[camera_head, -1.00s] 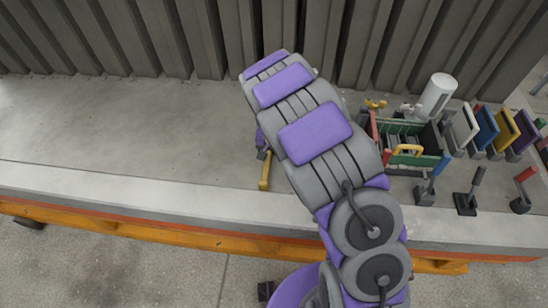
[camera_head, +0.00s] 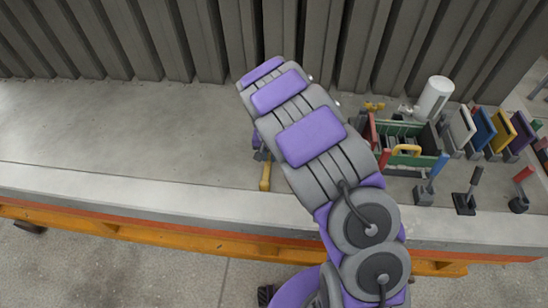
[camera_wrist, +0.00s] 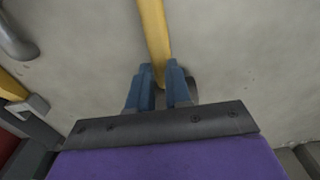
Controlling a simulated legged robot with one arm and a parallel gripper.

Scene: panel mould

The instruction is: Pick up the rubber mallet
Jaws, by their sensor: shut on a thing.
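The rubber mallet shows as a straight yellow handle (camera_wrist: 154,30) in the wrist view, running from the top edge down between my fingers. In the head view a short length of the yellow handle (camera_head: 266,176) shows just left of my arm, over the concrete slab. My gripper (camera_wrist: 160,76) has its two blue fingers shut on the handle. A dark rounded shape partly shows behind the right finger; I cannot tell if it is the mallet's head. My arm hides most of the grip in the head view. I cannot tell whether the mallet is clear of the slab.
A green tool box (camera_head: 432,160) with a yellow handle stands to the right. Around it are a white cylinder (camera_head: 435,97), coloured upright panels (camera_head: 484,127) and several handled tools (camera_head: 467,195). A corrugated wall (camera_head: 130,40) stands behind. The slab's (camera_head: 90,130) left side is clear.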

